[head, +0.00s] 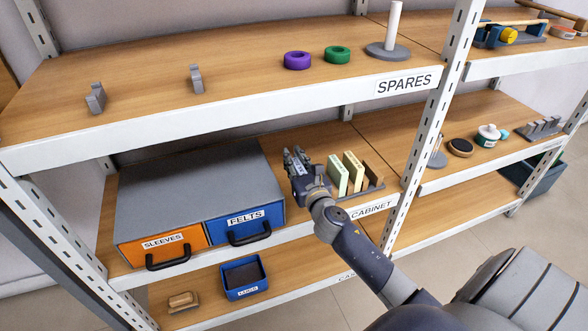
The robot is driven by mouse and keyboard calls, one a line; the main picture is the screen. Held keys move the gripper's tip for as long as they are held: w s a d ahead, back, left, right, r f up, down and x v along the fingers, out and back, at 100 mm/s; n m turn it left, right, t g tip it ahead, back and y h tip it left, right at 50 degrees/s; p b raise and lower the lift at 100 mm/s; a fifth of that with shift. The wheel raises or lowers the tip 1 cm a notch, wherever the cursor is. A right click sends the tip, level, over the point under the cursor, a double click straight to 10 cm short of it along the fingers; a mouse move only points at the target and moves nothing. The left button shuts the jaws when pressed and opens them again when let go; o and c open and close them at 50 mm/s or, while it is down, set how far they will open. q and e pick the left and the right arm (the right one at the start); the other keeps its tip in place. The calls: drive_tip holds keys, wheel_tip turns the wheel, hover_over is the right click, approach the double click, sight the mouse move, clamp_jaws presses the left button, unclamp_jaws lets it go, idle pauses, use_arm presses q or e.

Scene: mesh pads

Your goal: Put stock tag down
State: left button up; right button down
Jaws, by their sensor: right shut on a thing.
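My right gripper (294,158) is over the middle shelf, just right of the grey cabinet unit (190,180) and left of the rack of upright pads. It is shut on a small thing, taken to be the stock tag. The fingers hide that thing almost wholly, so its shape and tilt cannot be told. No other stock tag can be made out. My left gripper is not in view.
Upright pads (353,170) stand close right of my gripper. The unit has an orange SLEEVES drawer (165,247) and a blue FELTS drawer (245,224), both shut. A blue bin (243,276) sits below. The upper shelf (150,78) has free room between small grey holders.

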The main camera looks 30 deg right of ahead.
drive_tip(key=shift+f+b, duration=0.4)
drive_tip(key=shift+f, duration=0.35)
drive_tip(key=shift+f+b, duration=0.45)
drive_tip(key=shift+f, duration=0.2)
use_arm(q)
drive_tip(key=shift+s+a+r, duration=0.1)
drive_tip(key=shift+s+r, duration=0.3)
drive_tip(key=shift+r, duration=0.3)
use_arm(e)
drive_tip(key=shift+f, duration=0.15)
drive_tip(key=shift+f, duration=0.2)
drive_tip(key=c, duration=1.5)
unclamp_jaws()
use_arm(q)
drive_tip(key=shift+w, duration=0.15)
use_arm(e)
drive_tip(key=shift+r, duration=0.1)
